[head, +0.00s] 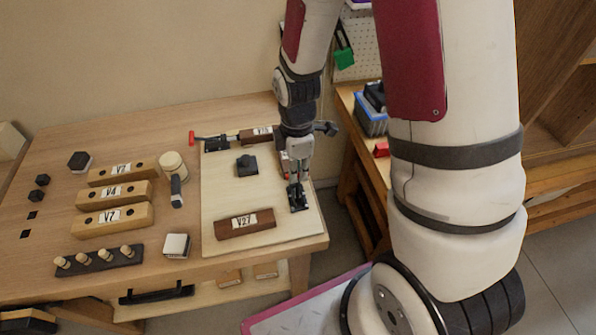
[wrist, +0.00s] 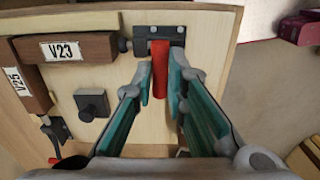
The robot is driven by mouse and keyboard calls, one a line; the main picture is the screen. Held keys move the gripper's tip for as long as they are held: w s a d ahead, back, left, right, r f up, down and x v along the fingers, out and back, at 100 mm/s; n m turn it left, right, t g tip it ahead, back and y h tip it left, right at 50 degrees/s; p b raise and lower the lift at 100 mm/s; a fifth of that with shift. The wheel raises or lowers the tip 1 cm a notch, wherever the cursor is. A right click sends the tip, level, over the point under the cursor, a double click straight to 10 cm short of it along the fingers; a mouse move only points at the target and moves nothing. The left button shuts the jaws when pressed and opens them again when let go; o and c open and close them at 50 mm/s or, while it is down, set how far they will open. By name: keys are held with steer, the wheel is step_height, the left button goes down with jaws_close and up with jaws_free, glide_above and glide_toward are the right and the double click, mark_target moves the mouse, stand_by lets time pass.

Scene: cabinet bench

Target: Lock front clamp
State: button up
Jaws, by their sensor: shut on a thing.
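The front clamp (head: 298,198) is a black metal toggle clamp at the right side of the pale board, and its base also shows at the top of the wrist view (wrist: 150,33). Its red handle (wrist: 159,68) points down in the wrist view. My gripper (wrist: 162,78) has its teal fingers on either side of this handle and is shut on it. In the head view my gripper (head: 296,172) is low over the board beside the clamp; the fingertips partly hide the handle. A dark brown labelled block (wrist: 80,48) lies beside the clamp's plunger end.
A second clamp (head: 215,144) with a red handle stands at the board's back left. A black knobbed block (head: 247,166) sits mid-board. A brown block (head: 245,222) lies near the board's front. Wooden blocks, a mallet (head: 174,165) and a peg rack (head: 98,260) are to the left.

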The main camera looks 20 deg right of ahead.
steer(key=shift+s+a, duration=0.1)
steer(key=shift+s, duration=0.55)
steer(key=shift+s+a+f+p, duration=0.1)
steer(key=shift+s+f+p, duration=0.1)
steer(key=shift+s+p, duration=0.25)
